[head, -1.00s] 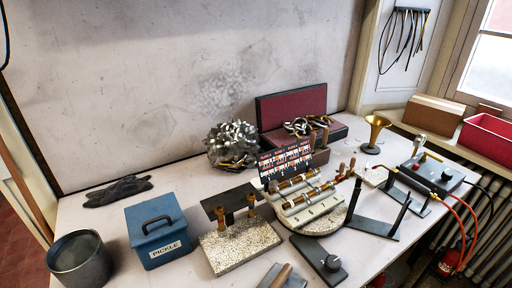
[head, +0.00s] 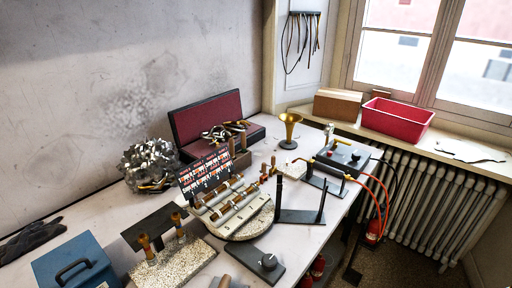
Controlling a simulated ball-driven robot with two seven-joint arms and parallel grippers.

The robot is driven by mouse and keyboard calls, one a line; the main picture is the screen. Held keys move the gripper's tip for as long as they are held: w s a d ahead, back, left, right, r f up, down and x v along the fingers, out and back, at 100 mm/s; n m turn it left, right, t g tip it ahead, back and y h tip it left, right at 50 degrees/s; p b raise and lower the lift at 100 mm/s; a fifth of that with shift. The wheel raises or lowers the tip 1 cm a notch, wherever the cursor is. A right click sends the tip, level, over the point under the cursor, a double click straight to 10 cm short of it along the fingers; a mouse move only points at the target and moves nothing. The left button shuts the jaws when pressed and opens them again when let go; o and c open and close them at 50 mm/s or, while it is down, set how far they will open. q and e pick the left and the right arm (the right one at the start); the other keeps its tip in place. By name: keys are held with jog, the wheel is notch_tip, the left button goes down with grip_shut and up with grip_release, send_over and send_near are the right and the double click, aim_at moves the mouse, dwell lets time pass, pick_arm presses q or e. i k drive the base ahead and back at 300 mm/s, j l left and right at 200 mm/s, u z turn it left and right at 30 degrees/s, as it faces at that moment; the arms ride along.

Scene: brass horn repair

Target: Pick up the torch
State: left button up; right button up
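Neither of my grippers shows in this view.
A black stand with upright posts (head: 302,216) is left of the torch. A brass horn bell (head: 289,127) stands behind it. A red bin (head: 397,119) and brown box (head: 338,104) sit on the sill. A radiator (head: 430,200) is right of the bench.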

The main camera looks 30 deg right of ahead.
aim_at(336, 173)
jog(key=l+z, duration=0.2)
jog(key=z, duration=0.2)
jog(key=i+l+z, duration=0.1)
jog(key=z, duration=0.35)
jog(key=i+l+z, duration=0.1)
jog(key=z, duration=0.3)
jog(key=l, duration=0.15)
